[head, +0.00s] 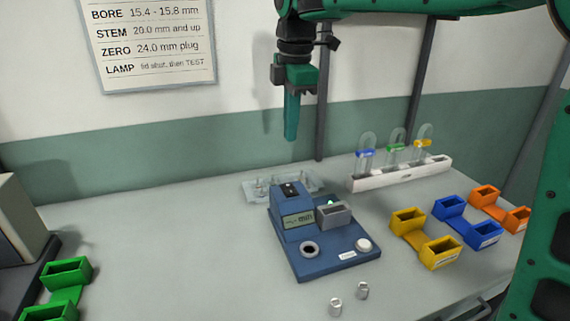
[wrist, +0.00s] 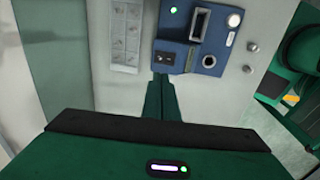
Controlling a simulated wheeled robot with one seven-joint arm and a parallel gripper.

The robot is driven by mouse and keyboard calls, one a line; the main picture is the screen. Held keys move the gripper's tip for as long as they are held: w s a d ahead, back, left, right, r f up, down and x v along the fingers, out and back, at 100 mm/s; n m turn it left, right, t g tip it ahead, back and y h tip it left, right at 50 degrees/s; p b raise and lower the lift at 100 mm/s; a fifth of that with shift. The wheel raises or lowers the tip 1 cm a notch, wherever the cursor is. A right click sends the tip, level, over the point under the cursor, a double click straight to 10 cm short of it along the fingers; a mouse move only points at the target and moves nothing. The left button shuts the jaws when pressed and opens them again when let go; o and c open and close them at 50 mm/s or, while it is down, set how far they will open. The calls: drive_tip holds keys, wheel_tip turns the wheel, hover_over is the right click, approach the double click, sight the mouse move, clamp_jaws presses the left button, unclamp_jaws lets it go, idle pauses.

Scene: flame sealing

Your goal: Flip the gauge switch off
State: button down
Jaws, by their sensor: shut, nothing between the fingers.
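The blue gauge (head: 340,251) sits on the table, with a lit display (head: 298,221) on its raised block and a small green light (head: 331,202) behind the grey box part. A black switch (head: 290,190) is on top of the block; I cannot tell which way its lever lies. The gauge also shows in the wrist view (wrist: 222,22), with the switch (wrist: 165,61) just beyond my fingertips in the picture. My gripper (head: 292,138) is shut and empty, pointing down, well above the switch and apart from it. Its closed fingers show in the wrist view (wrist: 160,80).
A clear tray (head: 255,188) lies behind the gauge. A white rack (head: 400,175) with sealed tubes stands at the back right. Yellow (head: 412,233), blue (head: 465,222) and orange (head: 500,208) holders are to the right. Two small metal plugs (head: 335,307) stand in front; a green holder (head: 65,285) is left.

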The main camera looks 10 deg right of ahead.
sight(288, 185)
drive_tip(key=f, duration=0.4)
drive_tip(key=w+f, duration=0.1)
drive_tip(key=f, duration=0.8)
drive_tip(key=shift+w+a+f, duration=0.15)
drive_tip(key=shift+w+f, duration=0.15)
drive_tip(key=shift+f, duration=0.05)
